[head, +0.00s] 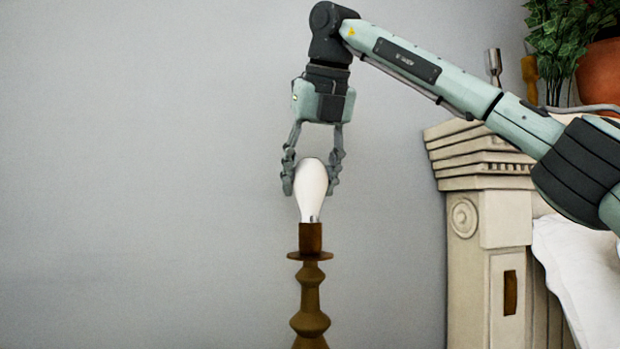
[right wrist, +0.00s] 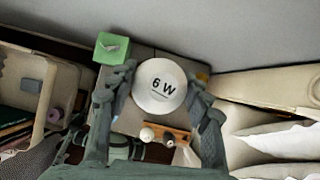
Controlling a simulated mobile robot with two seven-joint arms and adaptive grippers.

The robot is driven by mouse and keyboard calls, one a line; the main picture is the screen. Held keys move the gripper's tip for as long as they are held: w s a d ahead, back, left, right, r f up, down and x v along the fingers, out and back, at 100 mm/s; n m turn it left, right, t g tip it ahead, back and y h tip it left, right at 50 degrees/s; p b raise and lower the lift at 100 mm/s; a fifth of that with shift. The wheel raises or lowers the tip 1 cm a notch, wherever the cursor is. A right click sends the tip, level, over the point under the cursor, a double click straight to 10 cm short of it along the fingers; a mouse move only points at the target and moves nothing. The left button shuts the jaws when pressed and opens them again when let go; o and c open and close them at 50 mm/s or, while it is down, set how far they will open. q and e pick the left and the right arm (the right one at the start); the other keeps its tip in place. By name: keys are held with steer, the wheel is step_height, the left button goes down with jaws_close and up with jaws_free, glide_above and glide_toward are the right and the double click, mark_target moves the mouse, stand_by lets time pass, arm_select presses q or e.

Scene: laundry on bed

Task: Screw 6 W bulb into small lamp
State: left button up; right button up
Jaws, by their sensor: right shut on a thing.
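The white bulb (head: 312,188) stands upright at the top of the small lamp (head: 310,303), with its narrow end at the brown socket (head: 310,238). In the right wrist view the bulb (right wrist: 159,86) shows the print "6 W". My right gripper (head: 312,186) points straight down over the lamp and is shut on the bulb, one finger on each side of the glass. A bit of the bulb's metal base shows just above the socket; how deep it sits I cannot tell. My left gripper is not in view.
A carved cream headboard (head: 480,240) with white bedding (head: 578,275) stands to the right. A plant in a terracotta pot (head: 600,72) is behind it. In the right wrist view, a green box (right wrist: 111,47) and a beige basket (right wrist: 40,100) lie below. The wall side is clear.

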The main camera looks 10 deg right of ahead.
steer(key=shift+m+h, duration=0.5)
steer(key=shift+m, duration=0.3)
steer(key=o, duration=0.7)
steer(key=shift+m+h, duration=0.3)
steer(key=shift+m, duration=0.3)
steer(key=o, duration=0.5)
steer(key=shift+o, duration=0.2)
steer(key=shift+v, duration=3.95)
